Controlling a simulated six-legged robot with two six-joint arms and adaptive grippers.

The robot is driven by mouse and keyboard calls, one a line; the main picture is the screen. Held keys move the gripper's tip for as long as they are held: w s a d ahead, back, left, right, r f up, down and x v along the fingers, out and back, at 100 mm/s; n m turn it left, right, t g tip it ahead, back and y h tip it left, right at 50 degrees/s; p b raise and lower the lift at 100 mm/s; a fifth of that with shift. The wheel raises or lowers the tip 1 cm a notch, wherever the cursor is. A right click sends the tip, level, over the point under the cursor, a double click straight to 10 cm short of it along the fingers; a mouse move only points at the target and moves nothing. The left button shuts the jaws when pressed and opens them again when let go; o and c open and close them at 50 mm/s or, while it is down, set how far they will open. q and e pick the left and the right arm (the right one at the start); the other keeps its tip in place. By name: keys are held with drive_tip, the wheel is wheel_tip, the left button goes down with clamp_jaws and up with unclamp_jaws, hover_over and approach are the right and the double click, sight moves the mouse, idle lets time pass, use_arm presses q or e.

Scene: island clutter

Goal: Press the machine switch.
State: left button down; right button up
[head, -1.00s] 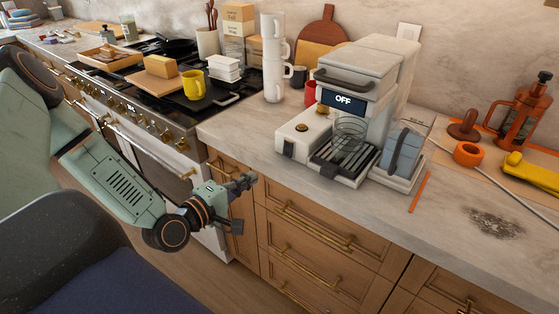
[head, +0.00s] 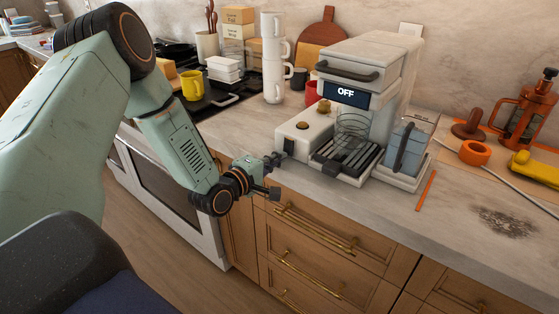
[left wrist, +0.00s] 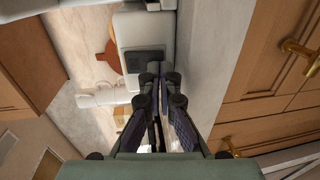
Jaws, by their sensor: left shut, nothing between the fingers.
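The white coffee machine (head: 368,62) stands on the counter, and its display (head: 346,93) reads OFF. A dark rectangular switch (head: 289,147) is on the front of the low white box at the machine's left side. My left gripper (head: 278,158) is shut and empty, just left of and close to the switch in the head view. In the left wrist view the shut fingertips (left wrist: 161,72) lie just below a dark panel, which looks like the switch (left wrist: 146,61). I cannot tell whether they touch. My right gripper is not in view.
A glass cup stands on the machine's drip tray (head: 343,160). A blue-grey container (head: 405,145) stands right of it. Stacked white mugs (head: 273,60) and a yellow mug (head: 192,85) are behind left. The counter edge and wooden drawers (head: 310,225) lie below my gripper.

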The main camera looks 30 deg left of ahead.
use_arm(q)
drive_tip(key=shift+w, duration=0.35)
drive_tip(key=shift+w+d, duration=0.1)
drive_tip(key=shift+d, duration=0.1)
drive_tip(key=shift+a, duration=0.1)
drive_tip(key=b, duration=0.3)
drive_tip(key=shift+w+f+t, duration=0.3)
drive_tip(key=shift+t, duration=0.1)
drive_tip(key=shift+r, duration=0.15)
